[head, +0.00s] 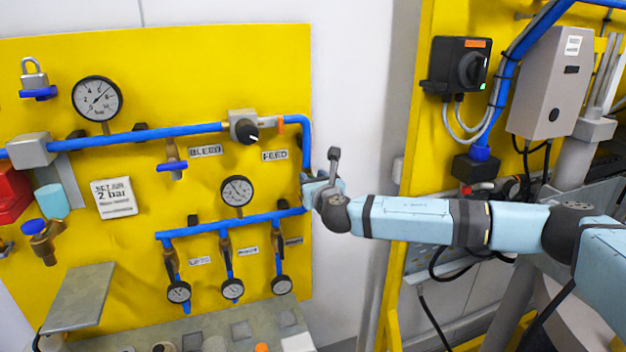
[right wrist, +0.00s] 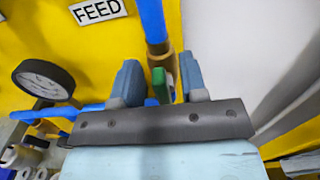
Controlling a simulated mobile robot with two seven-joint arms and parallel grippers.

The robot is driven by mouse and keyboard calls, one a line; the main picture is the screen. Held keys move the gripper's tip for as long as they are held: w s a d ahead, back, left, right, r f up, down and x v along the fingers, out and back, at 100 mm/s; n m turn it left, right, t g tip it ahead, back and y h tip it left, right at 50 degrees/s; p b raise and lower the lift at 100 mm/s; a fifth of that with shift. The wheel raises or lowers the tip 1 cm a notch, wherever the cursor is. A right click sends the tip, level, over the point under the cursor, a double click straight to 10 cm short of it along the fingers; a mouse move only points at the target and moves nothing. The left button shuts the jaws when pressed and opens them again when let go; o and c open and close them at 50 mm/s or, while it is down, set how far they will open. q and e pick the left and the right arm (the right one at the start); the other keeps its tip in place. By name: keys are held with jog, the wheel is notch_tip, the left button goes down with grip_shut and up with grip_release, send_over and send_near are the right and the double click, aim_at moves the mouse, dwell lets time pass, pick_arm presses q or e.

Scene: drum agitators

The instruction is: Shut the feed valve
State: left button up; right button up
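The FEED label (head: 275,156) is on the yellow panel (head: 60,130), left of a vertical blue pipe (head: 305,140). The label also shows in the right wrist view (right wrist: 98,10). There, the feed valve has a brass body (right wrist: 164,64) on the pipe's lower end and a green handle (right wrist: 160,84). My right gripper (right wrist: 160,82) is open, with one blue finger on each side of the handle and gaps visible between. In the head view my right gripper (head: 314,190) is at the pipe's lower end and hides the valve. My left gripper is not in view.
Left of the pipe are a gauge (head: 237,191), a grey block with a black knob (head: 245,127) and the bleed valve (head: 172,164). A lower blue pipe (head: 225,224) carries several small gauges. A switch box (head: 462,68) is at the right. White wall (head: 350,90) lies between panels.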

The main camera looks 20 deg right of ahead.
grip_shut()
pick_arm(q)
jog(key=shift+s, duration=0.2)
pick_arm(e)
jog(key=shift+d+f+m+b, duration=0.25)
jog(key=shift+m+b, duration=0.35)
jog(key=shift+m, duration=0.4)
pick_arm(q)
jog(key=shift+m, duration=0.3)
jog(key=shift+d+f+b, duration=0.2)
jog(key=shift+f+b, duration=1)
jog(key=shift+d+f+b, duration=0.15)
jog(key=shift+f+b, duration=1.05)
pick_arm(e)
jog(key=shift+d+f+m, duration=0.35)
jog(key=shift+f+m, duration=0.05)
jog(key=shift+m, duration=2.25)
jog(key=shift+d+f+m, duration=0.35)
jog(key=shift+d+m, duration=0.05)
jog(key=shift+m, duration=2.2)
jog(key=shift+d+f+m, duration=0.35)
jog(key=shift+f+m, duration=0.05)
jog(key=shift+m, duration=2.25)
